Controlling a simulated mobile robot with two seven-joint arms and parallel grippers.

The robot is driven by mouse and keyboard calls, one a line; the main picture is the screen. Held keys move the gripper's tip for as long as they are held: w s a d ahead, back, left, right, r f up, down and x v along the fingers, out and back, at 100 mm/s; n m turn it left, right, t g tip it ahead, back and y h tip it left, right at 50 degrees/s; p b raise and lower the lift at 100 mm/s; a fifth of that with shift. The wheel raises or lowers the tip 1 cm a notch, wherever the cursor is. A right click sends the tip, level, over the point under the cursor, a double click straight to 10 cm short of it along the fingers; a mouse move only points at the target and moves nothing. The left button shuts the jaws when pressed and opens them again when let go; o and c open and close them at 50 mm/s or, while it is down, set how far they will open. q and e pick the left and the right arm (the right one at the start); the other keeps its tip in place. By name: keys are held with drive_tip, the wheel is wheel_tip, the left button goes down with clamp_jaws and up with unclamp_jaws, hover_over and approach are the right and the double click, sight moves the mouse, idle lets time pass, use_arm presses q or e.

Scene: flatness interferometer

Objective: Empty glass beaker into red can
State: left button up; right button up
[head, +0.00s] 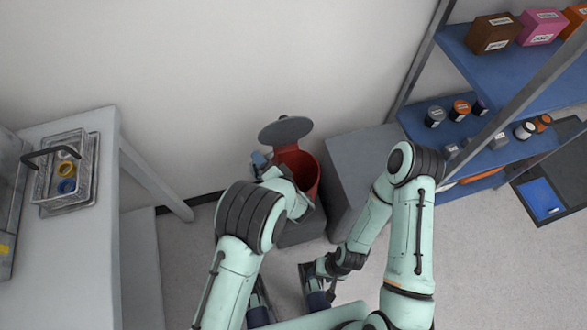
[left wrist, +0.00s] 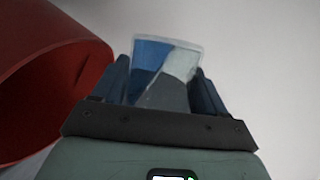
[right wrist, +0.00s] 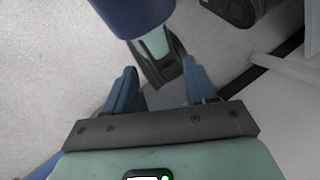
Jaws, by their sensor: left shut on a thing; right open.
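The red can (head: 311,180) stands against the wall with its round grey lid (head: 285,130) raised; its red wall fills the left of the left wrist view (left wrist: 45,85). My left gripper (head: 260,160) is at the can's left rim. It is shut on the clear glass beaker (left wrist: 168,72), which shows between its fingers beside the can wall. Blue and grey patches show in the glass; I cannot tell whether they are contents or seen through it. The beaker is hard to make out in the head view. My right gripper (right wrist: 159,76) is open and empty, low over the floor.
A grey cabinet (head: 345,165) stands right of the can. Blue shelves (head: 490,150) with small jars and boxes are at the right. A bench (head: 108,180) with a wire basket (head: 75,142) is at the left. Floor (head: 450,255) is clear at the right.

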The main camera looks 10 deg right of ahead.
use_arm(q)
drive_tip(key=shift+d+f+m+b, duration=0.1)
drive_tip(key=shift+f+m+b, duration=0.1)
drive_tip(key=shift+m+b, duration=0.15)
use_arm(e)
drive_tip(key=shift+w+f, duration=0.15)
drive_tip(key=shift+f, duration=0.1)
use_arm(q)
drive_tip(key=shift+d+f+m+y+b, duration=0.25)
drive_tip(key=shift+d+m+y+b, duration=0.2)
drive_tip(key=shift+d+y+b, duration=0.2)
use_arm(e)
drive_tip(key=shift+w+f, duration=0.3)
drive_tip(key=shift+f, duration=0.3)
use_arm(q)
drive_tip(key=shift+d, duration=0.25)
use_arm(e)
drive_tip(key=shift+w+f, duration=0.1)
drive_tip(key=shift+f, duration=0.05)
drive_tip(key=shift+r, duration=0.25)
use_arm(q)
drive_tip(key=shift+d+r+m+t+y+p, duration=0.15)
drive_tip(key=shift+r+m+t+y+p, duration=0.25)
drive_tip(key=shift+m+p, duration=0.4)
use_arm(e)
drive_tip(key=shift+s+r, duration=0.45)
drive_tip(key=shift+r, duration=0.2)
